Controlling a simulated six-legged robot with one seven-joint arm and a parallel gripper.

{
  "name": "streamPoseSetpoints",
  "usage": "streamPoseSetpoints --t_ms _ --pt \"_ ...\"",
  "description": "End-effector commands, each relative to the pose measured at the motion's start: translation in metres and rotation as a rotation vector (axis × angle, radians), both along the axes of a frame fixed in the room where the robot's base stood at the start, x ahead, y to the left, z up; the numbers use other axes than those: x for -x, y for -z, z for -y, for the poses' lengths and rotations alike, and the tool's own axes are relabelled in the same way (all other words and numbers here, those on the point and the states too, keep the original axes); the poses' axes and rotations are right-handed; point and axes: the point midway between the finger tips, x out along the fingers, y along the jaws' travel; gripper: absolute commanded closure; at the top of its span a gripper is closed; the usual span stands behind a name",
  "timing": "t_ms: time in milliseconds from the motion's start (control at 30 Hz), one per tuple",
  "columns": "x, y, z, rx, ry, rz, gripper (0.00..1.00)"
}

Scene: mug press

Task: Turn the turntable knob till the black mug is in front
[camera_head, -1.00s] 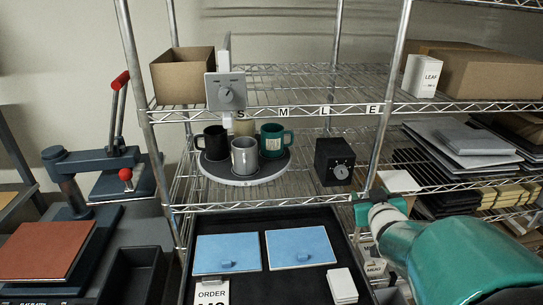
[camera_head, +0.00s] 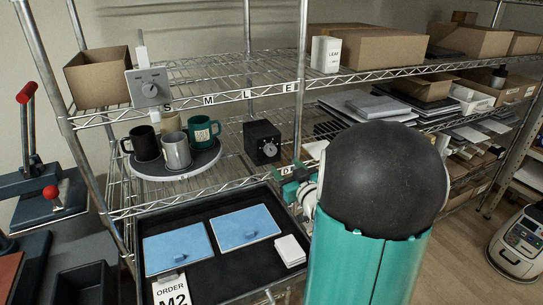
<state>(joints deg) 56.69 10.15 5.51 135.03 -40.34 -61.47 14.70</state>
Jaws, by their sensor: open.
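The black mug (camera_head: 145,143) stands upright on the left of a round turntable (camera_head: 152,174) on the middle shelf. A grey mug (camera_head: 176,150) is at the front of the turntable, a green mug (camera_head: 202,133) at the right and a beige mug (camera_head: 170,122) at the back, partly hidden. A black box (camera_head: 253,141) with a dial knob (camera_head: 269,151) stands right of the turntable. A grey panel with another knob (camera_head: 150,90) hangs above; I cannot tell which knob drives the turntable. My gripper (camera_head: 286,186) is open, partly hidden by my arm, in front of the shelf and apart from both knobs.
A black tray (camera_head: 205,268) with two blue plates and white cards lies below. Chrome shelf posts and wire shelf edges stand around the turntable. A red-handled press (camera_head: 42,185) is at left. Cardboard boxes (camera_head: 385,55) fill the upper right. Floor shows at right.

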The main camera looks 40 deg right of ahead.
Motion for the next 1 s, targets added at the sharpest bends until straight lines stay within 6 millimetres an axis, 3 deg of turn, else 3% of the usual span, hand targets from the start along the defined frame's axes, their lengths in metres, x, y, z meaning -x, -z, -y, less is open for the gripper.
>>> streamPoseSetpoints --t_ms 400,600,833,1000 --pt "-0.074 0.000 0.017 0.001 -0.005 0.000 0.44" --pt "-0.086 0.000 0.019 0.001 -0.004 0.000 0.44" --pt "-0.087 0.000 0.019 0.001 -0.004 -0.001 0.44" --pt "-0.086 0.000 0.019 0.001 -0.004 -0.001 0.76"
